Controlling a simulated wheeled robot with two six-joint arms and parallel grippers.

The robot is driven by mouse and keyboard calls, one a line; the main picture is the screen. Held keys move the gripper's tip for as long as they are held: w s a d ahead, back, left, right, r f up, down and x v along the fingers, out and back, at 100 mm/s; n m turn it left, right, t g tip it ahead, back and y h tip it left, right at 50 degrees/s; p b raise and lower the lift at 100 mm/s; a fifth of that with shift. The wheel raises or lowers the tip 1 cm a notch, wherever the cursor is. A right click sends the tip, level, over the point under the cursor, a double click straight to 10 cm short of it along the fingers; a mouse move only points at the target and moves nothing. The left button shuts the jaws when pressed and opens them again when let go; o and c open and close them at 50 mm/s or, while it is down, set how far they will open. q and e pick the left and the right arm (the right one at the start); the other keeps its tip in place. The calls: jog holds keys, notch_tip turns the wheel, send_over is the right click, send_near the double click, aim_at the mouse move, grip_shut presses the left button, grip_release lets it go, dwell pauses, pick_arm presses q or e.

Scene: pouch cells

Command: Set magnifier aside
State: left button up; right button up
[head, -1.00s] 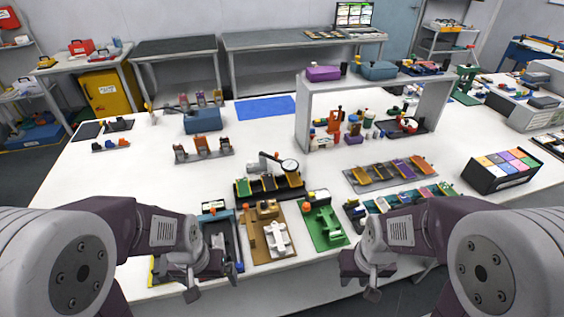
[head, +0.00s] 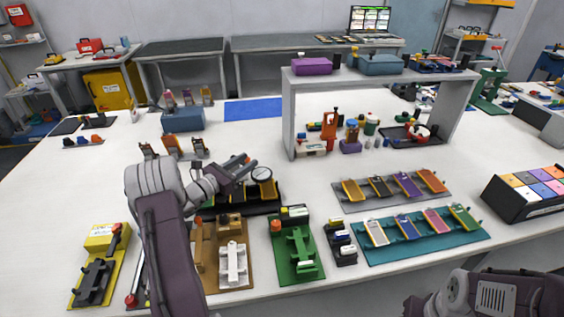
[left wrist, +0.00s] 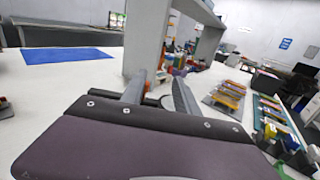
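The magnifier (head: 262,174) is a round pale lens with a dark rim, standing over a black stand (head: 262,207) in the middle of the table. My left gripper (head: 243,167) is just left of the lens in the head view and hides the magnifier's arm and part of the stand. In the left wrist view its two fingers (left wrist: 160,95) are apart. A dark bar shows low between them; I cannot tell whether they touch it. My right arm is at the bottom right of the head view, its gripper out of view.
A grey raised shelf (head: 380,84) stands behind the lens. A brown fixture (head: 236,278) and a green fixture (head: 311,267) lie in front. A grey rack (head: 348,207) and a teal rack (head: 382,256) lie to the right.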

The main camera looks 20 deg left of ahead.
aim_at(249, 158)
pick_arm(q)
jog(key=shift+n+y, duration=0.4)
jog(key=shift+y, duration=0.1)
jog(key=s+a, duration=0.1)
jog(key=s+a+f, duration=0.1)
jog(key=s, duration=0.1)
jog(key=shift+a, duration=0.35)
jog(key=x, duration=1)
jog(key=shift+a, duration=0.2)
jog(key=shift+w+f, duration=0.1)
jog(key=shift+f, duration=0.05)
jog(key=c, duration=0.6)
jog(key=shift+f, duration=0.1)
grip_shut()
jog(key=shift+f, duration=0.1)
